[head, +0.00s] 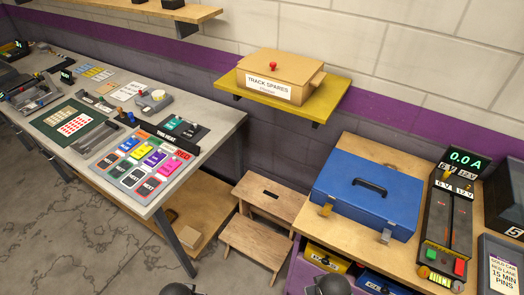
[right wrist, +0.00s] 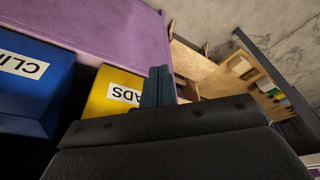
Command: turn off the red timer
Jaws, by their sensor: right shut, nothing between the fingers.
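I cannot make out a timer that is clearly red. On the long grey bench in the head view, a small dark device with a green display (head: 67,76) stands at the far left; its digits are too small to read. Another dark device (head: 20,44) stands farther back at the picture's left edge. My right gripper (right wrist: 158,87) shows in the right wrist view, shut and empty, in front of a yellow bin (right wrist: 112,88). Only dark rounded parts of my arms show at the bottom of the head view. My left gripper does not show.
The grey bench (head: 226,122) holds coloured cards and trays. A wooden step stool (head: 262,240) stands between it and the right-hand wooden bench. That bench carries a blue case (head: 368,200) and a power supply reading 0.0 A (head: 465,158). A yellow shelf (head: 318,108) holds a spares box (head: 285,68).

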